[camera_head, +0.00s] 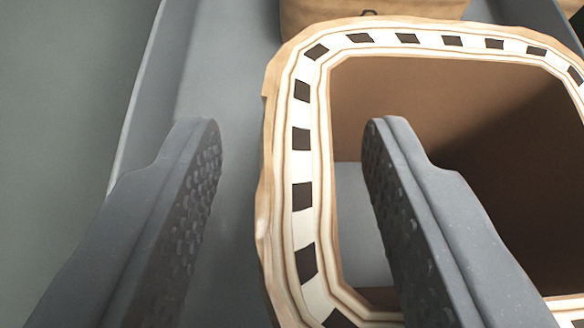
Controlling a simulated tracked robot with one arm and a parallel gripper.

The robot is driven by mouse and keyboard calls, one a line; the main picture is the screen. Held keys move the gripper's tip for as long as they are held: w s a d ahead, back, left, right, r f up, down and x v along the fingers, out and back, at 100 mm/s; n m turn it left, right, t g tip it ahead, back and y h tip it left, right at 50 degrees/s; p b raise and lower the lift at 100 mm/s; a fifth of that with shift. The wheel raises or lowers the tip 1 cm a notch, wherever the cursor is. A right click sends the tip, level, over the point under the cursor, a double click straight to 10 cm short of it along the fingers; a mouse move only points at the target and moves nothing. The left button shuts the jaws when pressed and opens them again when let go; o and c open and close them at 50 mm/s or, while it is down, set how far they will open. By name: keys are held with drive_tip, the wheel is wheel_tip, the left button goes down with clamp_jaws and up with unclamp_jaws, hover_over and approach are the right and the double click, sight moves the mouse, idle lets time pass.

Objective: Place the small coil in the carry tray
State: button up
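A coil (303,142) fills the right of the view. It is a hollow, rounded-square ring with a tan outer wrap and a white top edge marked with dark blocks. It stands with its opening facing up, in what looks like a grey tray (225,75). My gripper (295,135) is open. Its left finger is outside the coil, over the grey floor, and its right finger is over the coil's opening. The coil's left wall lies between the fingers, with gaps on both sides. The coil's right side is partly cut off by the frame.
Another tan coil-like object (340,10) stands behind at the top, mostly out of frame. A raised grey wall (150,90) runs along the left of the tray. Beyond it is a plain grey-green surface (60,90). A strip of grey floor left of the coil is clear.

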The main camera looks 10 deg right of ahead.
drive_tip(key=v, duration=1.1)
drive_tip(key=shift+s+p, duration=0.3)
drive_tip(key=shift+s, duration=0.1)
drive_tip(key=shift+a, duration=0.1)
